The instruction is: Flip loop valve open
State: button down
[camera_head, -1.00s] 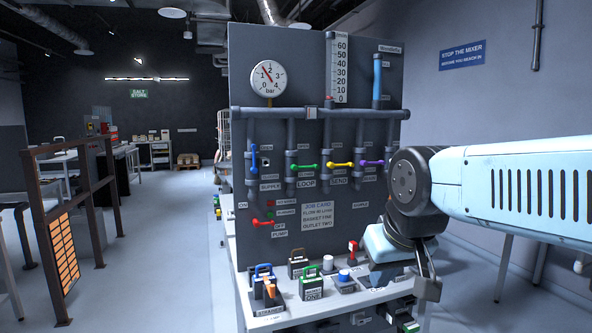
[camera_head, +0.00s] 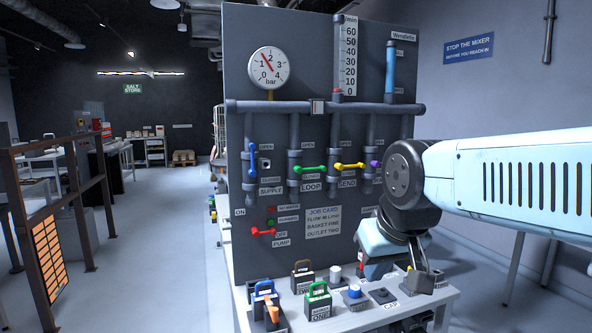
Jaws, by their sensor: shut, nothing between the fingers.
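The loop valve is on the grey upright panel (camera_head: 345,45). Its green handle (camera_head: 310,169) lies horizontal across its pipe, between the "OPEN" and "CLOSED" labels and above the "LOOP" label (camera_head: 311,186). My gripper (camera_head: 422,284) hangs low at the right, pointing down over the bench beside the panel's lower right. It is shut and empty, below and to the right of the green handle and well apart from it.
The blue supply handle (camera_head: 252,160) is vertical; the yellow send handle (camera_head: 349,165) is horizontal. My arm hides most of the purple handle (camera_head: 374,163). Blocks with handles, such as the green one (camera_head: 318,298), stand on the bench (camera_head: 350,322). The space before the green handle is clear.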

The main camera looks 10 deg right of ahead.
aim_at(298, 169)
jog(key=u, duration=0.05)
jog(key=i, duration=0.45)
jog(key=z, duration=0.05)
jog(key=k, duration=1)
jog(key=u, duration=0.7)
jog(key=i, duration=1)
